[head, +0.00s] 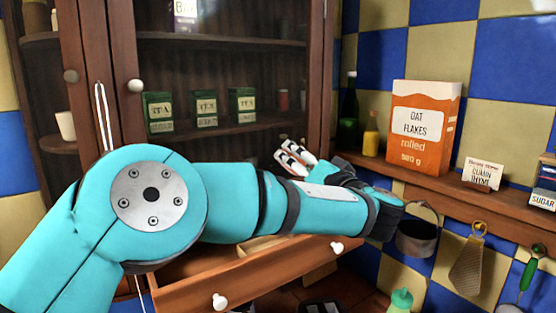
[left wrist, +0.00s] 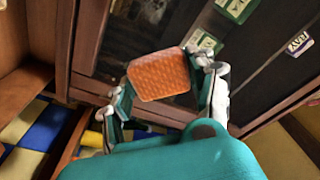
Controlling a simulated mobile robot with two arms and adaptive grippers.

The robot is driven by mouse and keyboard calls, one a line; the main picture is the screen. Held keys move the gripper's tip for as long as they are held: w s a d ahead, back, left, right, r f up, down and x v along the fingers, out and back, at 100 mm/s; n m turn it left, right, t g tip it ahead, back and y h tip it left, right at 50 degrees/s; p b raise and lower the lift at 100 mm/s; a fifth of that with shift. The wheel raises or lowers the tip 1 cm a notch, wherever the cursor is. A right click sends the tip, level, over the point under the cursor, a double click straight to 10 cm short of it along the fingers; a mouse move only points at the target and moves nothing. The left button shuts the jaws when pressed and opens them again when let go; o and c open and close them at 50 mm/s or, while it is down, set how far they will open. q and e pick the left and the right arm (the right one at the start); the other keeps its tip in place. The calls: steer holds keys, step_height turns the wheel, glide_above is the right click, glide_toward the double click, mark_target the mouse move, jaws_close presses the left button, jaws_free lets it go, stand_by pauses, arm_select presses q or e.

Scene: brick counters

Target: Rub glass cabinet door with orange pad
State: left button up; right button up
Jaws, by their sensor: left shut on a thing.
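The glass cabinet door (head: 225,60) stands in front of me, with a brown wooden frame and a white round knob (head: 135,86). It also shows dark and tilted in the left wrist view (left wrist: 125,32). My left arm reaches across the door's lower part, and my left gripper (head: 292,157) is near its lower right. In the left wrist view the gripper is shut on the orange pad (left wrist: 158,76), a textured square between its fingers. The pad faces the door; I cannot tell if it touches the glass. The pad is hidden in the head view.
A wooden drawer (head: 245,283) stands open below the arm. Green tea boxes (head: 205,108) stand behind the glass. A shelf at right holds an oat flakes box (head: 422,122) and bottles; a pot (head: 416,238) and a grater (head: 468,265) hang below it.

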arm_select(q)
steer(key=s+a+f+b, duration=0.3)
steer(key=a+f+b, duration=0.1)
steer(key=a+b, duration=0.15)
steer(key=a+p+x, duration=0.1)
steer(key=p+x, duration=0.1)
steer(key=x, duration=0.4)
steer(key=shift+s, duration=0.25)
steer(key=shift+x, duration=1.05)
stand_by(0.4)
steer(key=shift+s+f, duration=0.1)
steer(key=shift+f, duration=0.05)
